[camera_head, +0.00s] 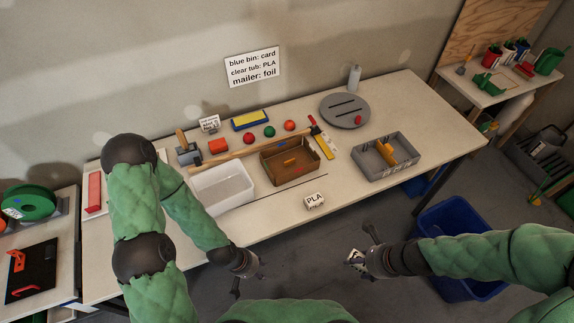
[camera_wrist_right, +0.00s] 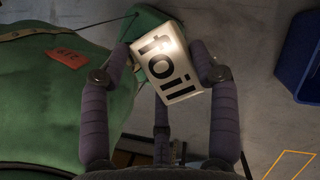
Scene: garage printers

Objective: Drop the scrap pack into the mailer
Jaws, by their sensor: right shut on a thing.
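My right gripper (camera_head: 362,257) is shut on a small white pack (camera_head: 355,259), held in front of the table's near edge. In the right wrist view the pack (camera_wrist_right: 166,67) reads "foil" and sits between the fingertips (camera_wrist_right: 172,70). A second white pack (camera_head: 314,201) marked "PLA" lies on the table near its front edge. The open brown box (camera_head: 289,178), which looks like the mailer, stands mid-table with a small orange item inside. My left gripper (camera_head: 247,284) is open and empty in front of the table, below the clear tub (camera_head: 222,206).
A wall sign (camera_head: 252,67) reads blue bin: card, clear tub: PLA, mailer: foil. A grey divided tray (camera_head: 385,176) stands right of the brown box. The blue bin (camera_head: 458,290) is on the floor behind my right forearm. Several coloured balls and a grey disc (camera_head: 344,110) lie farther back.

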